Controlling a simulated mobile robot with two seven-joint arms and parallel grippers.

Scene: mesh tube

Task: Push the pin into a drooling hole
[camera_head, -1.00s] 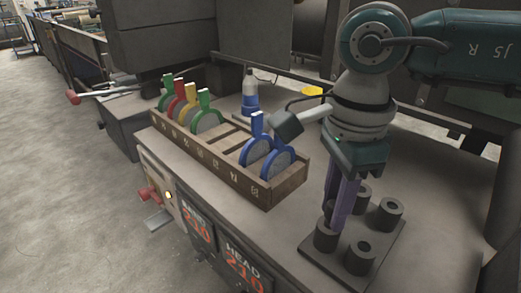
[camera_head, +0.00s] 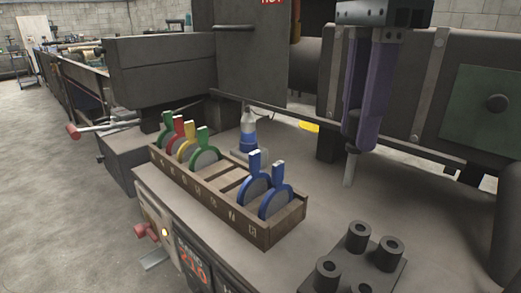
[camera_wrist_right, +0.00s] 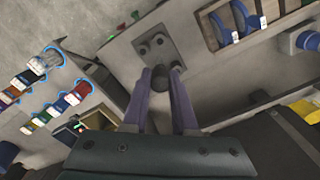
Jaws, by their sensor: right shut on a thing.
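My right gripper (camera_head: 362,142) is high at the right in the head view, with purple fingers pointing down. It is shut on the pin (camera_head: 349,168), which has a dark head and a light grey shaft hanging down, roughly upright. In the right wrist view the pin's dark round head (camera_wrist_right: 160,79) sits between the two purple fingertips (camera_wrist_right: 161,88). A dark block with several round hollow posts (camera_head: 357,237) stands on the bench below, apart from the pin. It also shows in the wrist view (camera_wrist_right: 155,46). I cannot tell which hole is the task's hole. My left gripper is not in view.
A wooden rack (camera_head: 212,208) holds several coloured round paddles left of the posts. A blue and white bottle (camera_head: 248,132) stands behind it. Dark machine walls and a rail lie behind the gripper. The bench (camera_head: 330,190) between rack and posts is clear.

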